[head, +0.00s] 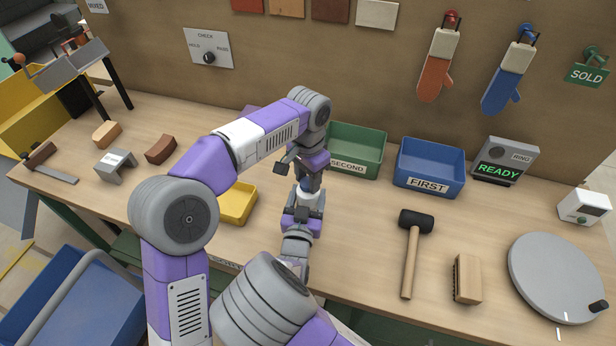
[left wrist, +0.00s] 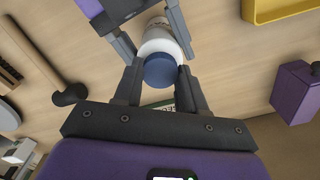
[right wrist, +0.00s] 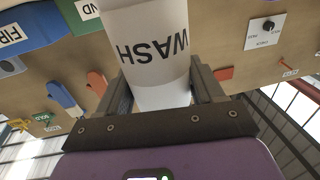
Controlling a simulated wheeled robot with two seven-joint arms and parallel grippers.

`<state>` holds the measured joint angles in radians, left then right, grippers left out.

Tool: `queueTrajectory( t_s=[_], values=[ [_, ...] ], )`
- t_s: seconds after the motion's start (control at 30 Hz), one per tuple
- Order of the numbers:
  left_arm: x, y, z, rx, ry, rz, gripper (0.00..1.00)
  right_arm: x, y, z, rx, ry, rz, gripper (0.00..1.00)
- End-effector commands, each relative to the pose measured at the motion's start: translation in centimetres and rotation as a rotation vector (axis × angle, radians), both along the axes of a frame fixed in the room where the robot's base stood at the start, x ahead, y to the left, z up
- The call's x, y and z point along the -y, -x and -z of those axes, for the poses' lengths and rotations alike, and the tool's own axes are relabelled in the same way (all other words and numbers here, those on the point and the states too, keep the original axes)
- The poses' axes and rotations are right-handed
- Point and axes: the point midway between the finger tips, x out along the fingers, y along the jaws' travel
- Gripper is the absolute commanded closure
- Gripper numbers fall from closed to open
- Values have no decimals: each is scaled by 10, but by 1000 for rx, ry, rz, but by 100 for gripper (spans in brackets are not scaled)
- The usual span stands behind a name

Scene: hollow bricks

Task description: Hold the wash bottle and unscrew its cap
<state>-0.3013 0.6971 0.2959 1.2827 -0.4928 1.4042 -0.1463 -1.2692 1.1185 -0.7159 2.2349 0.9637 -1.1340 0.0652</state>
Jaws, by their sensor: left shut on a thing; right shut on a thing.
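The white wash bottle (head: 309,199) is upright above the middle of the table. Its WASH label (right wrist: 152,48) appears upside down in the right wrist view. My right gripper (right wrist: 160,88) is shut on the bottle's body, with one finger on each side. The blue cap (left wrist: 160,70) is at the top of the white bottle (left wrist: 163,38) in the left wrist view. My left gripper (left wrist: 160,84) comes from above and is shut on the cap. I cannot tell whether the cap's thread is loose. My left arm's fingers mostly hide the cap in the head view.
A yellow tray (head: 238,203) is just left of the bottle. A green SECOND bin (head: 368,150) and a blue FIRST bin (head: 428,182) stand behind. A mallet (head: 412,250), a brush (head: 467,279) and a grey turntable (head: 557,280) lie to the right.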

Motion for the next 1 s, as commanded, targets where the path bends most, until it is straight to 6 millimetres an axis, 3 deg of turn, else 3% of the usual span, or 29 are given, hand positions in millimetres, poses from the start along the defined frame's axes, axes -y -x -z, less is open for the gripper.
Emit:
queueTrajectory(
  t_s=[0.53,1.0],
  values=[
    [0,0,-1,0,0,-1,96,0,0,0,0,0,0,100],
    [0,0,-17,1,0,0,96,0,0,0,0,0,0,100]
  ],
)
